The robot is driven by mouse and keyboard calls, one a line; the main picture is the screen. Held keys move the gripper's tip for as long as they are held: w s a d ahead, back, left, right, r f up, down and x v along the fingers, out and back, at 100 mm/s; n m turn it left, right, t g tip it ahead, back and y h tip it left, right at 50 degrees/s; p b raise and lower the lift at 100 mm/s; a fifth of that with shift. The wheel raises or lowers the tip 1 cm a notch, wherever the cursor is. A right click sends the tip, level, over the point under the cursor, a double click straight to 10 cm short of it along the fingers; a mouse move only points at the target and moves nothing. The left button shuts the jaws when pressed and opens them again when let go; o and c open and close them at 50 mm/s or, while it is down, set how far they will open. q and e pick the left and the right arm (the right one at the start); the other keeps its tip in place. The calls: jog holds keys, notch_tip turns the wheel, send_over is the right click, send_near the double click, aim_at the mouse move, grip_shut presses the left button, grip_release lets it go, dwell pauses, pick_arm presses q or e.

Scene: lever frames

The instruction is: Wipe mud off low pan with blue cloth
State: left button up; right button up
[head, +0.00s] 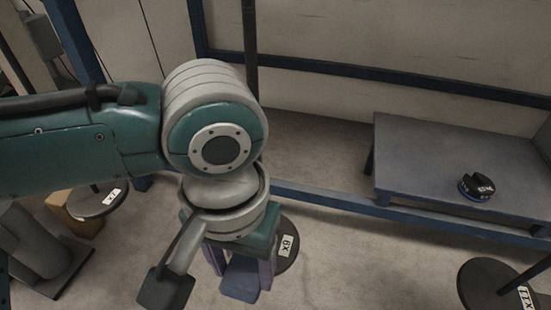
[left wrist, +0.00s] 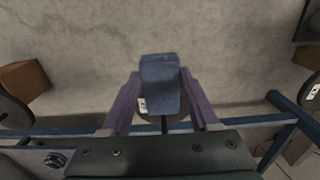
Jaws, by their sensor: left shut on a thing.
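My left gripper (head: 241,270), with purple fingers, points down at the lower middle of the head view. It is shut on the blue cloth (head: 239,283), which looks like a folded block. The left wrist view shows the cloth (left wrist: 161,85) between the two fingers. A round dark pan with a white label (head: 289,246) lies low behind the gripper, partly hidden by it. In the left wrist view the cloth covers most of this disc (left wrist: 142,106). The cloth appears above it; I cannot tell whether they touch. I cannot make out mud. My right gripper is not in view.
Similar dark labelled discs stand at the left (head: 100,203) and lower right (head: 485,283). A grey low table (head: 430,150) at the right bears a small dark object (head: 476,187). A blue rail (head: 320,197) crosses behind the gripper. Concrete floor (head: 370,255) is clear right of the gripper.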

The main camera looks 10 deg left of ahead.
pick_arm(q)
jog(key=shift+f+b, duration=0.45)
jog(key=shift+f, duration=0.3)
dwell(0.8)
jog(key=shift+d, duration=0.15)
jog(key=shift+d+p, duration=0.4)
jog(key=shift+d, duration=0.2)
jog(key=shift+a, duration=0.1)
jog(key=shift+a+p, duration=0.7)
jog(key=shift+a, duration=0.6)
jog(key=shift+d, duration=0.25)
